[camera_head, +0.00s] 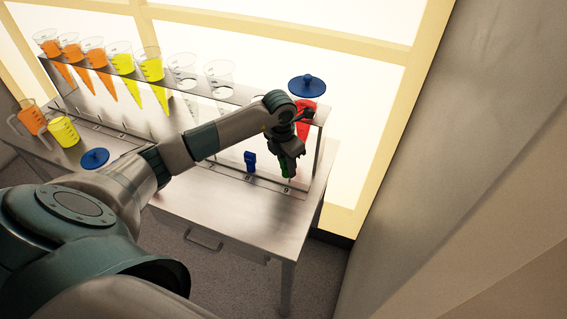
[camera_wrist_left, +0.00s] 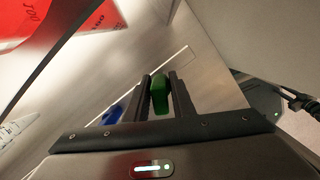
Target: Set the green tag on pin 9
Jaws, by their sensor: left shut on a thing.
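My left gripper (camera_head: 288,160) is shut on the green tag (camera_head: 286,167), low over the right end of the numbered strip, just behind the label 9 (camera_head: 287,189). Pin 9 is hidden by the gripper and tag, so I cannot tell whether the tag touches it. In the left wrist view the green tag (camera_wrist_left: 159,94) sits between the two fingers. A blue tag (camera_head: 250,160) stands at position 8, left of the gripper; it also shows in the left wrist view (camera_wrist_left: 113,115). My right gripper is not in view.
A metal rack (camera_head: 205,92) above the strip holds orange, yellow, clear and red (camera_head: 304,116) cones. A blue lid (camera_head: 307,86) is at the red cone. Two beakers, orange (camera_head: 33,119) and yellow (camera_head: 63,131), and a blue disc (camera_head: 95,158) stand left. The table front (camera_head: 225,215) is clear.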

